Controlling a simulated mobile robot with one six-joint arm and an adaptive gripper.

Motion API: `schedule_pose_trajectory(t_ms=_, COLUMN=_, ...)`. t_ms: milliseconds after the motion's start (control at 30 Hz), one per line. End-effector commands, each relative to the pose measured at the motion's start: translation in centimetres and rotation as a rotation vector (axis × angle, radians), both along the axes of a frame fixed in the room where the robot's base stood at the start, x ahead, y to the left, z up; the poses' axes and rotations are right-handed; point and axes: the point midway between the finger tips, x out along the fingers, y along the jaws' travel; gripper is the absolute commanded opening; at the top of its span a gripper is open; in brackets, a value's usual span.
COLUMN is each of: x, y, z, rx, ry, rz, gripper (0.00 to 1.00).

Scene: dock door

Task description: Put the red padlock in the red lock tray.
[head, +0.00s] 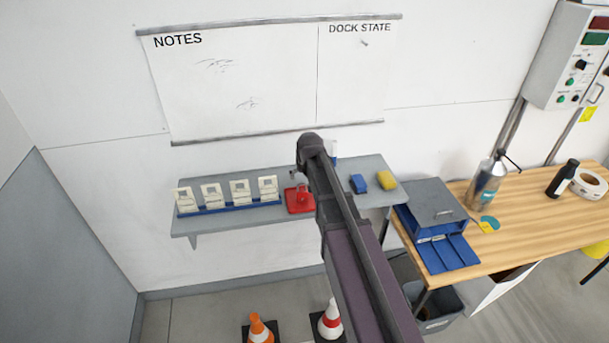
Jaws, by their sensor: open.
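A red lock tray (292,204) sits on the grey wall shelf, just left of my arm. A small red shape (302,192) shows at the tray; it may be the red padlock, but it is too small to tell it from the tray. My gripper (294,176) is at the end of my arm, just above the red tray. It is open, and it is mostly hidden by my own arm. My arm also covers the shelf part right of the tray.
On the grey shelf (235,222), a blue rack (232,208) of cream tags stands left. A blue block (358,184) and a yellow block (386,180) lie right. A grey-blue box (430,200) and bottle (486,180) stand on the wooden bench. Cones (260,330) stand below.

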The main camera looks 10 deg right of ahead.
Motion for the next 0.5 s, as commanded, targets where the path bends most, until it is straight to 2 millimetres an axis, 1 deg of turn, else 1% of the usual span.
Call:
schedule_pose_trajectory(t_ms=367, x=-0.1, y=0.0, z=0.0, rx=0.0, ry=0.002, rz=0.0, gripper=0.99)
schedule_pose_trajectory(t_ms=467, x=-1.1, y=0.0, z=-0.1, rx=0.0, ry=0.014, rz=-0.001, gripper=0.99)
schedule_pose_trajectory(t_ms=500, x=-1.8, y=0.0, z=-0.2, rx=0.0, ry=0.024, rz=-0.002, gripper=0.99)
